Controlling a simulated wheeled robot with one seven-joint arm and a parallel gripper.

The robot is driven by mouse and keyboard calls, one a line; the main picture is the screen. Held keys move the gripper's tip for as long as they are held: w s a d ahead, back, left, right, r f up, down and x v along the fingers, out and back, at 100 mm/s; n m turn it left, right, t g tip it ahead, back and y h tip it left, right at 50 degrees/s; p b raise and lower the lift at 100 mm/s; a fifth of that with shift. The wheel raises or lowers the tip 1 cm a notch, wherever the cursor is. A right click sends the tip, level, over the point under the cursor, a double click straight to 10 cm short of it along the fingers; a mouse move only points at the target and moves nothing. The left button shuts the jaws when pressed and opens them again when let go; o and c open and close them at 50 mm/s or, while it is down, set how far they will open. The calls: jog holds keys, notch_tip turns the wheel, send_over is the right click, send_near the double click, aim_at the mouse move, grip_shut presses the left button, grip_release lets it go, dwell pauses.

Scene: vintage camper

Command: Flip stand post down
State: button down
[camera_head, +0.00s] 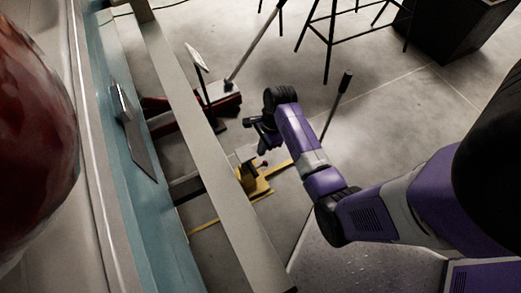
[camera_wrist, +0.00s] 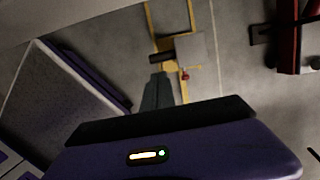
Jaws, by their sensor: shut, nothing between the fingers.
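A yellow stand (camera_head: 255,186) is on the concrete floor beside the long beam, with a grey plate or block at its top and a small red knob (camera_head: 264,164). In the wrist view the stand's yellow frame (camera_wrist: 154,22) shows past my fingers, with a grey square plate (camera_wrist: 190,48), a dark cylinder (camera_wrist: 160,57) and a red knob (camera_wrist: 185,76). I cannot clearly tell which part is the post. My gripper (camera_head: 251,122) is above and behind the stand in the head view. Its fingers, also in the wrist view (camera_wrist: 158,76), are shut and empty, apart from the stand.
A long grey beam (camera_head: 200,120) runs along the teal camper side (camera_head: 170,235). A red jack with a long handle (camera_head: 225,104) stands behind my gripper. A black-legged stool (camera_head: 330,40) and a dark cabinet (camera_head: 440,35) are farther back. Floor at the right is open.

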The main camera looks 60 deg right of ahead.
aim_at(255, 170)
jog(key=b+x, duration=0.4)
jog(key=x, duration=0.7)
jog(key=shift+f, duration=0.4)
jog(key=d+b+x, duration=0.1)
jog(key=b+x, duration=0.1)
jog(key=x, duration=0.4)
jog(key=shift+s+f+b, duration=0.3)
jog(key=shift+s+b, duration=0.1)
jog(key=shift+f, duration=0.1)
jog(key=shift+s, duration=0.1)
jog(key=p+v, duration=0.8)
jog(key=v, duration=0.6)
jog(key=shift+r+p, duration=0.35)
jog(key=shift+p, duration=0.05)
